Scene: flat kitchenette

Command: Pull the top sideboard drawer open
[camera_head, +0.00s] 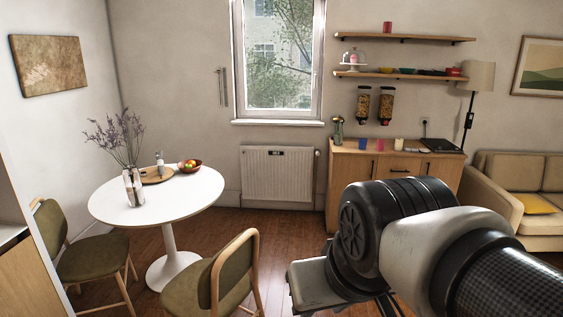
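The wooden sideboard (344,172) stands against the back wall, right of the radiator. Its front shows a middle section with a dark horizontal handle (400,171) on what looks like the top drawer (399,164). This drawer front looks flush with the front, so it appears closed. Panels with upright handles flank it on both sides. My arm (410,240) fills the lower right and hides the lower part of the sideboard front. My gripper's fingers do not show, so I cannot see whether they are open or shut. The arm appears much nearer the camera than the sideboard.
A round white table (112,205) stands at left, with a green chair (215,280) in front and another (90,255) at its left. A beige sofa (495,203) is right of the sideboard. Wooden floor (240,222) is open between the table and the sideboard.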

